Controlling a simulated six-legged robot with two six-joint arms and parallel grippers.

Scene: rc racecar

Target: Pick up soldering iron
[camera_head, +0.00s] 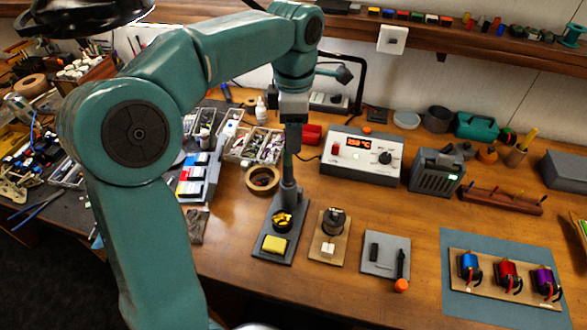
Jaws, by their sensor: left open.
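The soldering iron (288,170) appears as a thin dark grey upright piece in its stand (296,238). The stand has a dark base with a yellow sponge and a coil of brass wool. My left gripper (292,142) is open and points down at the upper end of the iron. It overlaps the iron's top in the picture, and I cannot tell whether the fingers are around it or touching it. My right gripper is not in view.
A soldering station (362,157) with a red display stands right of the stand. A tape roll (262,179) lies close to its left. A wooden block with a small pot (333,221) and a grey plate (386,255) stand to its right. Motors lie on a blue mat (455,240).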

